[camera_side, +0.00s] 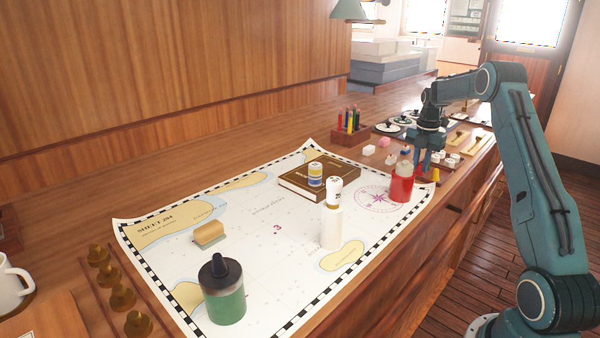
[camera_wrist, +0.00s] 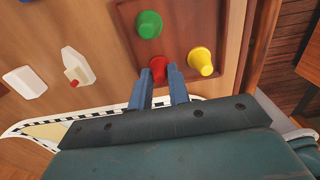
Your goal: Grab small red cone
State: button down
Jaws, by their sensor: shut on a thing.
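The small red cone (camera_wrist: 158,65) shows in the wrist view between the tips of my gripper (camera_wrist: 160,82). The fingers are shut on it, and its lower part is partly hidden by them. It is over or in a brown tray (camera_wrist: 178,35); I cannot tell whether it still touches the tray.
A green cone (camera_wrist: 149,24) and a yellow cone (camera_wrist: 201,62) stand in the tray close to my fingers. A red bottle (camera_side: 401,188), a white bottle (camera_side: 331,228) and a brown book (camera_side: 320,180) are on the chart. White model pieces (camera_wrist: 76,66) lie left of the tray.

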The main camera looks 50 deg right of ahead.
jog(key=shift+r, duration=0.2)
notch_tip(320, 180, up, 20)
jog(key=shift+f, duration=0.2)
dwell(0.7)
dwell(0.6)
